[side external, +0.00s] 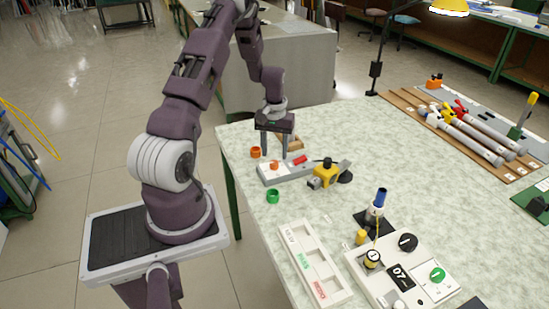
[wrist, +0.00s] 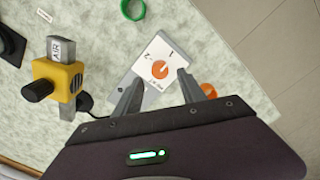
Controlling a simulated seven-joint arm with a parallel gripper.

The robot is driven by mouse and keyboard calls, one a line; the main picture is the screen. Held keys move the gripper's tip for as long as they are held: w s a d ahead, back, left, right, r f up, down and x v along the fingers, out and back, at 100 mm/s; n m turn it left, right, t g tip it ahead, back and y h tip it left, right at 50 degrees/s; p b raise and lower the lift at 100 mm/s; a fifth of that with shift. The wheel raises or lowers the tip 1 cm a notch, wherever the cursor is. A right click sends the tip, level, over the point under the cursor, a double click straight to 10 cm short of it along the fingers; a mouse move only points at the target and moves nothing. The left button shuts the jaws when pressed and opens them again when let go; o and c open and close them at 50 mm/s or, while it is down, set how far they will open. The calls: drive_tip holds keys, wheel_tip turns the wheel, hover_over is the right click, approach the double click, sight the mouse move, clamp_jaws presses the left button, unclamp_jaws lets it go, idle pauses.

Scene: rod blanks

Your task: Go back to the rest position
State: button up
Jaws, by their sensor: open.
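My gripper (side external: 274,149) is open, pointing down above a grey block with a white top plate (side external: 267,174) near the table's left edge. Nothing shows held between the fingers. Part of the grey block is hidden behind the gripper in the wrist view.
A second orange ring (side external: 255,152) and a green ring (side external: 272,196) lie on the table (side external: 330,130). A yellow device (side external: 323,177) stands to the right. A white three-slot tray (side external: 315,262) and a control panel (side external: 388,270) are nearer the camera. Rods (side external: 475,140) lie at the back right.

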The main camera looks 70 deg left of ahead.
wheel_tip(320, 180, up, 4)
drive_tip(key=shift+f, duration=0.2)
drive_tip(key=shift+w+d+r, duration=0.1)
drive_tip(key=shift+r, duration=0.15)
drive_tip(key=d+r+m+t+y, duration=0.1)
drive_tip(key=d+r+m+t, duration=0.3)
drive_tip(key=d+r, duration=1.55)
drive_tip(key=s+d+r+m, duration=0.2)
drive_tip(key=s+d+m, duration=0.1)
drive_tip(key=s+d, duration=0.3)
drive_tip(key=s+d+r+m+t+h, duration=0.1)
drive_tip(key=s+d+r+m, duration=0.2)
drive_tip(key=s+d, duration=0.3)
drive_tip(key=s, duration=0.3)
drive_tip(key=shift+s+r+m+t, duration=0.15)
drive_tip(key=shift+s+m+t, duration=0.15)
drive_tip(key=shift+s+m, duration=0.1)
